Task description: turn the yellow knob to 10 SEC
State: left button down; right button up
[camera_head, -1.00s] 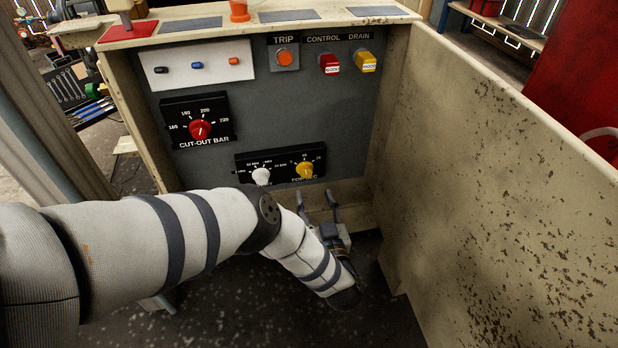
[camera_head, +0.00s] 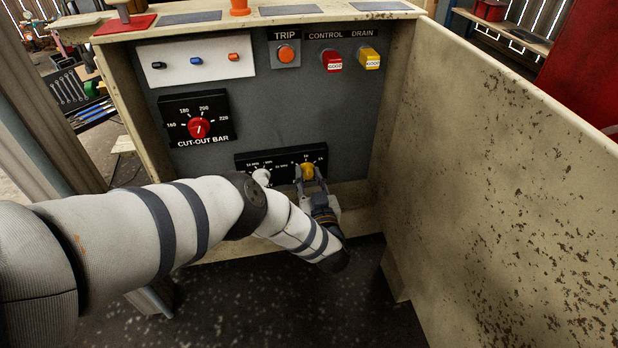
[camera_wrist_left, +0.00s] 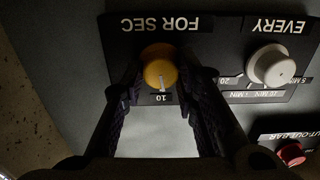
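The yellow knob (camera_head: 307,171) is on the lower black dial plate of the grey panel. In the left wrist view, the yellow knob (camera_wrist_left: 160,72) appears upside down under the label FOR SEC, its white mark towards the 10. My left gripper (camera_head: 308,177) has one finger on each side of the knob. In the left wrist view, the fingers of my left gripper (camera_wrist_left: 161,85) lie close along both knob sides. I cannot tell whether they press on it. My right gripper is not in view.
A white knob (camera_head: 262,177) marked EVERY is close beside, partly behind my left arm. A red cut-out knob (camera_head: 198,127) is above left. Red (camera_head: 331,62) and yellow (camera_head: 369,58) controls are above right. A stained side wall (camera_head: 480,150) bounds the right side.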

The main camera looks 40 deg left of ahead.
pick_arm(q)
jog(key=shift+m, duration=1.1)
jog(key=c, duration=1.2)
grip_release()
jog(key=shift+c, duration=0.2)
jog(key=shift+s, duration=0.1)
jog(key=v, duration=1.2)
